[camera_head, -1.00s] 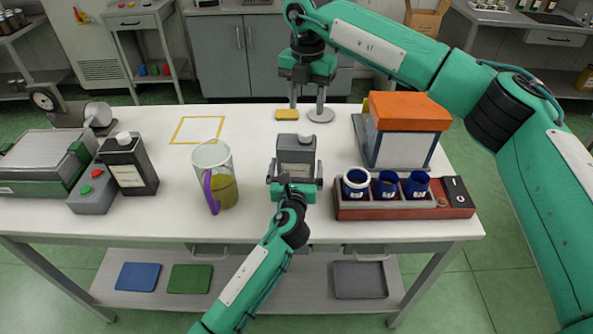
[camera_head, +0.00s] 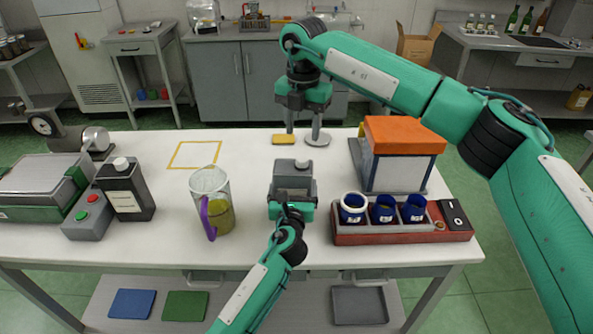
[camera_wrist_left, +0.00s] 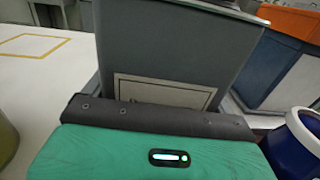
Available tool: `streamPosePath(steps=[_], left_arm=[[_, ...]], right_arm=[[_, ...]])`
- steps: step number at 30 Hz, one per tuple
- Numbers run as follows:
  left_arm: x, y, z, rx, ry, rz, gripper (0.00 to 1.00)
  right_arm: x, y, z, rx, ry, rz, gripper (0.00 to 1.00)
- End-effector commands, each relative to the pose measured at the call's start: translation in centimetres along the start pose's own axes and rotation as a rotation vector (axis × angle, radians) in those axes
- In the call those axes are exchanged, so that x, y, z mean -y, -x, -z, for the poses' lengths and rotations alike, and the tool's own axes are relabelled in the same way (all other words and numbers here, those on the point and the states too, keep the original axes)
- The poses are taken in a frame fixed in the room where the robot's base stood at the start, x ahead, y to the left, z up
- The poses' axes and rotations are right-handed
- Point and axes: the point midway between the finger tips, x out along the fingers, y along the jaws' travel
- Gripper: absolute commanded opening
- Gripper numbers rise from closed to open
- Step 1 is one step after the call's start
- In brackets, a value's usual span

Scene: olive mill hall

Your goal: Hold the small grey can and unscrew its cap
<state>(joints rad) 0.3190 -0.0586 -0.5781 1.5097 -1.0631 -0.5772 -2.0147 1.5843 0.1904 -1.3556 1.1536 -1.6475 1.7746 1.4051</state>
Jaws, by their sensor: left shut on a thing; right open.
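The small grey can (camera_head: 293,170) stands upright near the middle of the white table, with a grey cap (camera_head: 301,163) on top. My left gripper (camera_head: 292,192) comes from the front and is shut on the can, its fingers at the can's sides. In the left wrist view the can's grey wall (camera_wrist_left: 175,55) and pale label fill the space before the gripper. Whether its base touches the table is hidden. My right gripper (camera_head: 303,128) points down behind the can, open and empty, beside a yellow block and a grey disc, apart from the cap.
A dark bottle (camera_head: 125,190) is farther left. A red tray (camera_head: 345,237) with blue cups and an orange-topped box (camera_head: 405,135) stand right. The yellow block (camera_head: 283,139) and grey disc (camera_head: 318,140) lie behind.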

Motion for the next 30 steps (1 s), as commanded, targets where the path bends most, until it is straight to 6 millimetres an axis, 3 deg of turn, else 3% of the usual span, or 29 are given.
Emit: streamPosePath(steps=[7, 13, 24, 30], left_arm=[[0.0, 0.0, 0.1, -0.001, 0.000, 0.000, 0.25], [0.0, 0.0, 0.1, -0.001, 0.000, 0.000, 0.25], [0.0, 0.0, 0.1, -0.001, 0.000, 0.000, 0.25], [0.0, 0.0, 0.1, -0.002, 0.000, 0.000, 0.25]], right_arm=[[-0.1, -0.1, 0.1, -0.001, -0.238, -0.001, 0.47], [0.0, -0.6, 0.0, -0.001, -0.335, 0.001, 0.47], [0.1, -5.9, 0.0, -0.001, -0.339, 0.002, 0.47], [0.0, -7.7, 0.0, -0.001, -0.338, 0.001, 0.47]])
